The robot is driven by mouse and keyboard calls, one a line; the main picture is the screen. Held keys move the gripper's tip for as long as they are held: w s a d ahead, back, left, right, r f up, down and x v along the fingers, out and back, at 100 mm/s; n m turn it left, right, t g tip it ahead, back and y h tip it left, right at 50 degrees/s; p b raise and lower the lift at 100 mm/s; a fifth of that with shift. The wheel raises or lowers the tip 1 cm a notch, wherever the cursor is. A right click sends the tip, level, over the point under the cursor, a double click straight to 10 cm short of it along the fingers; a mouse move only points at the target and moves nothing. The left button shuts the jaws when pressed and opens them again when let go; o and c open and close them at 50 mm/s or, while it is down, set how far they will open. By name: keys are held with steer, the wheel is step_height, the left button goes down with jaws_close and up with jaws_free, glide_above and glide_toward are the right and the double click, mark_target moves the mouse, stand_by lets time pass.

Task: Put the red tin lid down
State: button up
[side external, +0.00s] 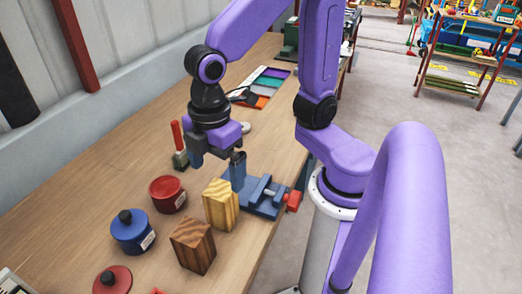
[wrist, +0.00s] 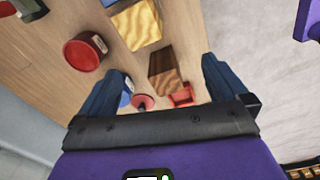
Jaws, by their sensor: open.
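The red tin lid (side external: 118,284), a red disc with a black knob, lies on the table at the lower left of the side view. It also shows in the wrist view (wrist: 143,102), low between the fingers. The red tin (side external: 167,196) stands with its top uncovered, farther back; it is at upper left in the wrist view (wrist: 82,54). My gripper (side external: 217,160) is open and empty above the table, behind the yellow wooden block and well away from the lid. Its two fingers spread wide in the wrist view (wrist: 163,66).
A blue lidded tin (side external: 131,235) stands between the red tin and the lid. A yellow wooden block (side external: 220,206), a dark wooden block (side external: 193,247) and a blue vise (side external: 263,198) line the right side. A red-handled brush (side external: 178,145) stands behind the red tin.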

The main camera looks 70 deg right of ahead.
steer(key=s+d+f+m, duration=0.1)
steer(key=s+d+m, duration=0.1)
steer(key=s+d, duration=0.5)
steer(key=shift+s+d+m, duration=0.2)
steer(key=shift+d+m, duration=0.2)
steer(key=shift+d, duration=0.65)
